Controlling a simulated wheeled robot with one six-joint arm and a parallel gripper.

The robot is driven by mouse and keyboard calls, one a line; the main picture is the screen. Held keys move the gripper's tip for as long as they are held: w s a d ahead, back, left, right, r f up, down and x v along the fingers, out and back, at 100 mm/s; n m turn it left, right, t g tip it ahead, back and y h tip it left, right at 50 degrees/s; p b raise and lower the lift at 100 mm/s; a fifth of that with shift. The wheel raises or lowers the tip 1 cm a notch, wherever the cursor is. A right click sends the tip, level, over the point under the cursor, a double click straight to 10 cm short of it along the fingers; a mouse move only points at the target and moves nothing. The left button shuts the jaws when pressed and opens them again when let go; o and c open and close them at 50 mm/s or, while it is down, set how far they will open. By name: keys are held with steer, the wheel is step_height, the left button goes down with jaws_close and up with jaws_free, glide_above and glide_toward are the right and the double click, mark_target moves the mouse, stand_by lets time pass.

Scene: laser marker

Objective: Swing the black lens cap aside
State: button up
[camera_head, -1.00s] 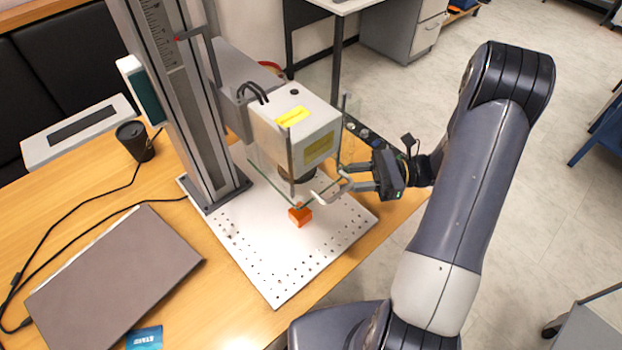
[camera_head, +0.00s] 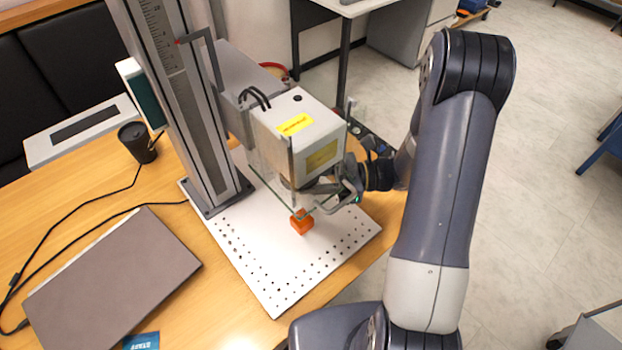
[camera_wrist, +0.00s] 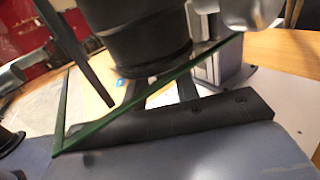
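The black lens cap (camera_wrist: 148,50) is a dark round cylinder at the top middle of the wrist view, under the lens. In the head view it is mostly hidden by the laser head (camera_head: 300,125) and my gripper. My gripper (camera_head: 325,190) reaches in from the right, under the laser head, close to the cap. In the wrist view its two dark fingers (camera_wrist: 163,92) show with a gap between them, running behind the cap's lower edge. Their tips are hidden, so I cannot tell whether they touch the cap.
A green-edged glass pane (camera_wrist: 105,125) crosses close to my gripper. An orange block (camera_head: 301,222) sits on the perforated white plate (camera_head: 290,275) below. The grey column (camera_head: 185,100) stands at left. A closed laptop (camera_head: 110,280) and a black cup (camera_head: 138,142) are further left.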

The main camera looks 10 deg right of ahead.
jaws_close()
stand_by(0.4)
steer(key=shift+a+m+t+h+b, duration=0.1)
steer(key=shift+a+m+t, duration=0.15)
steer(key=shift+m+t, duration=0.45)
steer(key=shift+a+m+t+h+b, duration=0.1)
steer(key=shift+a+m+t, duration=0.25)
steer(key=shift+t, duration=0.6)
steer(key=shift+a+m+t+h+b, duration=0.1)
steer(key=shift+a+m+t, duration=0.1)
steer(key=shift+m+t, duration=0.5)
steer(key=shift+o, duration=0.6)
jaws_free()
steer(key=shift+n, duration=0.25)
steer(key=shift+d, duration=0.1)
steer(key=v, duration=1)
steer(key=shift+d, duration=0.3)
